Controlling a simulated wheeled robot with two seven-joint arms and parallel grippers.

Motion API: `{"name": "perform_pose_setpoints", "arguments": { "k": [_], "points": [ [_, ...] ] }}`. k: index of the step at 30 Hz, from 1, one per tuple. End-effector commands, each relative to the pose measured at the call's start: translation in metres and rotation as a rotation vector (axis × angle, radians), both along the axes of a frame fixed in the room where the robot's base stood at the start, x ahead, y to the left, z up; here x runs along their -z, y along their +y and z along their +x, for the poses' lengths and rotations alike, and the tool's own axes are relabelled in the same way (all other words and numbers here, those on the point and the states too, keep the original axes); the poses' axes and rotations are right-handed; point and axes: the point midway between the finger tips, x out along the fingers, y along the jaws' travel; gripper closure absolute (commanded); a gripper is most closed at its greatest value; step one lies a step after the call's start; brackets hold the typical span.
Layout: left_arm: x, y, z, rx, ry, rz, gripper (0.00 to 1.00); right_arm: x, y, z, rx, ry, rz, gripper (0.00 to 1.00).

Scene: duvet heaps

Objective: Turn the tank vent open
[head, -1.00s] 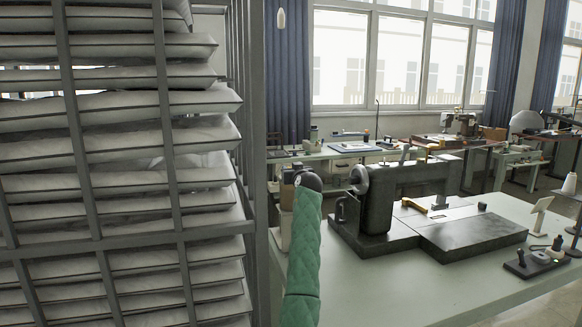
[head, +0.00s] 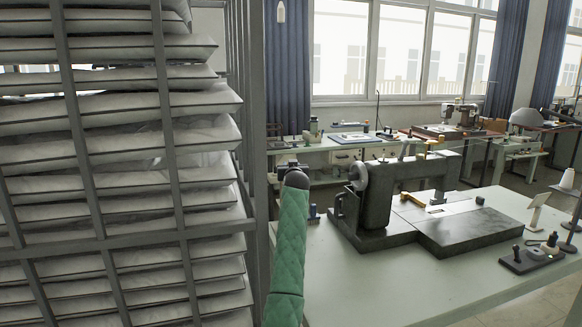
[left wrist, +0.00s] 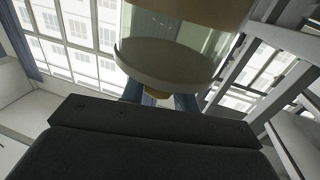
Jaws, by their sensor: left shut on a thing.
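In the left wrist view a clear glass tank (left wrist: 185,62) with a cream base rim hangs close above my gripper. A small brass-coloured fitting (left wrist: 157,93), seemingly its vent, shows just under the base. The dark body of my left gripper (left wrist: 150,125) fills the lower part of that view and hides where the jaws meet the fitting. My left gripper is shut on the vent. In the head view a green quilted arm (head: 289,250) of mine with a dark end rises in the middle; no fingertips show there. My right gripper is not in view.
A tall grey rack (head: 170,150) of stacked white duvets stands close at the left. A dark sewing machine (head: 375,200) sits on a pale table (head: 370,280) at the right. More work tables (head: 345,152) stand behind, before large windows.

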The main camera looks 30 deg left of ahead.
Motion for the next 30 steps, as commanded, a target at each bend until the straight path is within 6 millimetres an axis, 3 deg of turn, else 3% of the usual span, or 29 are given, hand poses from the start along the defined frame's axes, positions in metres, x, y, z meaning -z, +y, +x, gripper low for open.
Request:
{"name": "perform_pose_setpoints", "arguments": {
  "k": [4,5,8,19,30],
  "points": [
    [-0.002,0.000,0.000,0.000,-0.002,0.001,0.93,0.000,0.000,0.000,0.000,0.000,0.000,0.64],
    [-0.002,0.000,0.000,0.000,-0.002,0.001,0.66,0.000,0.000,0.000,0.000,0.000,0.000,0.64],
    [-0.001,0.000,0.000,0.000,-0.002,0.001,0.50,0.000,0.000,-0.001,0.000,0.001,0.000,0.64],
    [0.000,-0.004,-0.005,0.000,-0.002,0.001,0.50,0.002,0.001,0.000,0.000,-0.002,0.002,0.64],
    [0.002,-0.036,-0.046,0.000,-0.001,0.000,0.50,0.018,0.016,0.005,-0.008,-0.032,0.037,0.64]
  ]
}}
